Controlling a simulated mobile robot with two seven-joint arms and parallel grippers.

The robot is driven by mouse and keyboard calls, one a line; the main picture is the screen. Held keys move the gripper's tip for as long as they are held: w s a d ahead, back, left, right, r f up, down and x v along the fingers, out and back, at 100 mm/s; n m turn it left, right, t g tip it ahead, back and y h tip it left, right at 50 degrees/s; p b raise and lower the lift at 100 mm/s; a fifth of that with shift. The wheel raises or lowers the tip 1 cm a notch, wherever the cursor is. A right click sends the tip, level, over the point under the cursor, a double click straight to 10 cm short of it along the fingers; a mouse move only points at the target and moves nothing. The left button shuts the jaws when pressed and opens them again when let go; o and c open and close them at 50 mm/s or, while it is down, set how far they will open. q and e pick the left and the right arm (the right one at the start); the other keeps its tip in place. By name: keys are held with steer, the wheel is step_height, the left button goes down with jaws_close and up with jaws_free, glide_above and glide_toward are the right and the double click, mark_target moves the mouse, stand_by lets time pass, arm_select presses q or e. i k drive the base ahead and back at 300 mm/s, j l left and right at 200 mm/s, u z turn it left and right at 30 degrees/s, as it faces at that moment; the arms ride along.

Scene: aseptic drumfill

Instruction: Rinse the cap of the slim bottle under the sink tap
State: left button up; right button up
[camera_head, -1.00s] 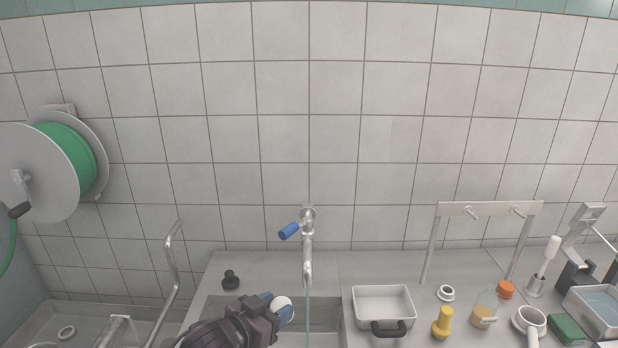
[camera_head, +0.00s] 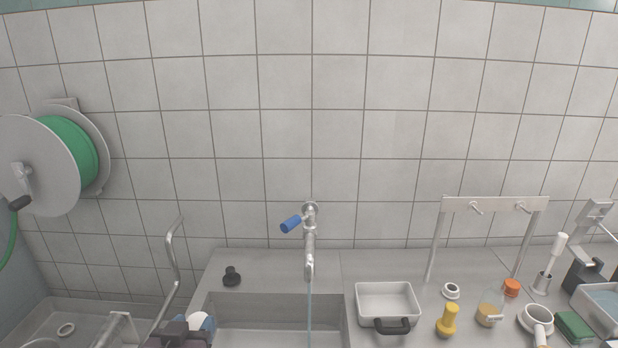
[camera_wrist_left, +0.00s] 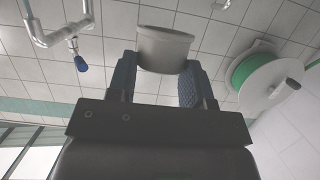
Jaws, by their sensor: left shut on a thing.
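My left gripper (camera_head: 198,330) is at the bottom edge of the head view, left of the sink (camera_head: 270,338). It is shut on a white cap (camera_head: 201,321); the wrist view shows this pale round cap (camera_wrist_left: 165,50) between the blue finger pads. The tap (camera_head: 310,245), with a blue handle (camera_head: 291,224), is on the wall, and a thin water stream (camera_head: 310,315) falls from it into the sink. The cap is well left of the stream, apart from it. I cannot tell which vessel is the slim bottle. My right gripper is not in view.
Right of the sink are a white tray (camera_head: 362,303), a yellow item (camera_head: 447,322), a flask with amber liquid (camera_head: 488,314), an orange cap (camera_head: 512,287) and a white ring (camera_head: 451,290). A black knob (camera_head: 232,277) stands behind the sink's left end. A bent metal pipe (camera_head: 173,262) rises at the left.

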mark_target(291, 223)
steer(key=k+l+u, duration=0.25)
steer(key=l, duration=0.2)
steer(key=k+l+u, duration=0.25)
steer(key=l, duration=0.2)
steer(key=k+l+u, duration=0.25)
steer(key=l, duration=0.15)
steer(key=i, duration=0.1)
